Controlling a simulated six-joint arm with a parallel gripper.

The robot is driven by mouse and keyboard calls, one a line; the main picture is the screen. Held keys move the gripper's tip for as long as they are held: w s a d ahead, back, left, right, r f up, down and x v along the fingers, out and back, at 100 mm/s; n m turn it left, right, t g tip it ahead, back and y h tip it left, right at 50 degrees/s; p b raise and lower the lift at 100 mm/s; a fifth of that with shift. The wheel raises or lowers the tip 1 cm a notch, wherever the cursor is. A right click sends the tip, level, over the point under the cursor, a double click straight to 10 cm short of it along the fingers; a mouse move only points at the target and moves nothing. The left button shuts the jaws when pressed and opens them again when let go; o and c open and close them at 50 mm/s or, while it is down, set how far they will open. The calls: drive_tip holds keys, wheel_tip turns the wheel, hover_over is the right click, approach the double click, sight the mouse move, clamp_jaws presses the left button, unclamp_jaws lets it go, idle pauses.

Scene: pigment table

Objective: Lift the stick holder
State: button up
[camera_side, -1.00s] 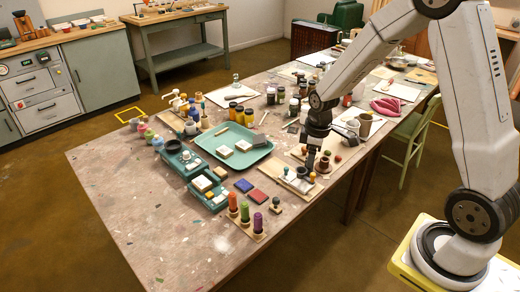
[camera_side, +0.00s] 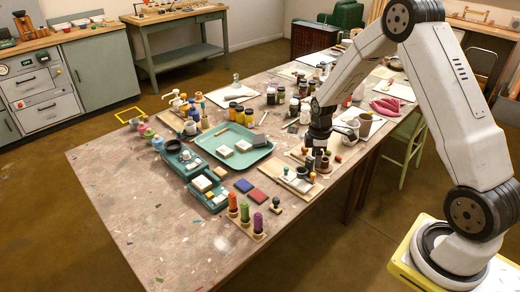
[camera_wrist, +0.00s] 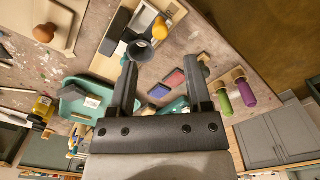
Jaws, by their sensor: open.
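A small wooden holder (camera_side: 258,236) with upright orange, green and purple sticks stands at the table's front edge in the side view; I take it for the stick holder. In the wrist view the purple stick (camera_wrist: 246,92) and the green stick (camera_wrist: 222,99) show right of the right finger, which hides part of the group. My gripper (camera_side: 318,152) is well to the right of and behind this holder, pointing down above a wooden board. In the wrist view my gripper (camera_wrist: 163,70) is open, with nothing held between its fingers.
A dark cup-like piece (camera_wrist: 138,49) shows close to the left fingertip. A teal tray (camera_side: 262,152), a red pad (camera_side: 258,195) and a blue pad (camera_side: 244,185) lie left of my gripper. Several jars stand behind. The table's front left is clear.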

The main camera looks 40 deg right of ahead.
sight(313, 174)
drive_tip(key=shift+f, duration=3.2)
clamp_jaws()
